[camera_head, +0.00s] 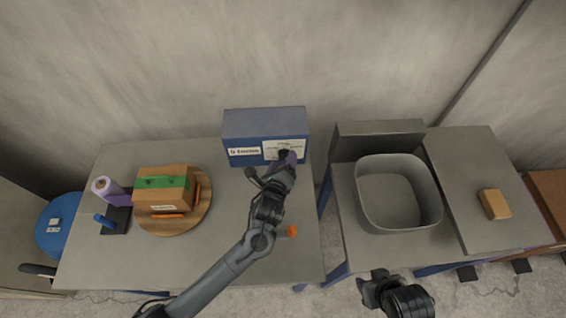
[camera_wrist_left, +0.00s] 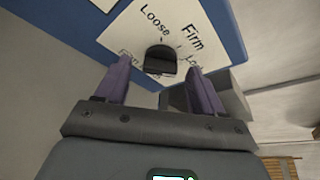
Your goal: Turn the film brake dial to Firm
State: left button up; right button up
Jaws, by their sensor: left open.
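The film brake dial (camera_wrist_left: 161,60) is a dark knob on a white label plate in the left wrist view. "Loose" and "Firm" are printed around it, with other words partly hidden. I cannot tell which word the knob points to. The plate (camera_head: 297,147) is on the front of a blue-grey box (camera_head: 265,122) in the head view, where my gripper covers the dial. My left gripper (camera_head: 286,156) is open, its purple fingers on either side of the knob; contact is unclear. My right gripper (camera_head: 376,284) is low in the head view, far from the box.
A round wooden board (camera_head: 165,228) holds a cardboard box with green tape (camera_head: 160,190). A purple film roll (camera_head: 108,189) stands left of it. A small orange object (camera_head: 292,231) lies near my left arm. A grey bin (camera_head: 398,220) stands on the right table.

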pick_arm(q)
jog(key=shift+w, duration=0.2)
jog(key=shift+c, duration=0.5)
jog(key=c, duration=1)
jog(key=shift+o, duration=0.2)
